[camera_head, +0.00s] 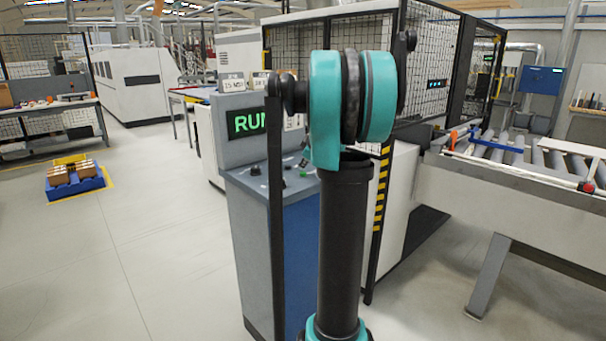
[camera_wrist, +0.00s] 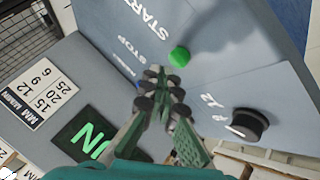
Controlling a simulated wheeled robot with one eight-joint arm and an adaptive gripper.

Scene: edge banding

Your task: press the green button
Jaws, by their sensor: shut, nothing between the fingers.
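The green button (camera_wrist: 180,57) is a small round knob on the sloped grey panel, beside the word START in the wrist view. My gripper (camera_wrist: 164,80) is shut and empty. Its dark fingertips lie just below and left of the button in that picture, and a gap shows between them and it; the depth is hard to tell. In the head view a small green spot, likely the button (camera_head: 302,174), shows on the console top (camera_head: 262,177), close to my arm. My gripper is mostly hidden behind my arm there.
A black rotary knob (camera_wrist: 246,124) sits on the same panel. A display (camera_head: 248,122) glows green with RUN, partly covered by my arm. Number cards (camera_wrist: 30,92) stand beside it. A roller conveyor (camera_head: 500,150) and mesh-fenced machine are to the right.

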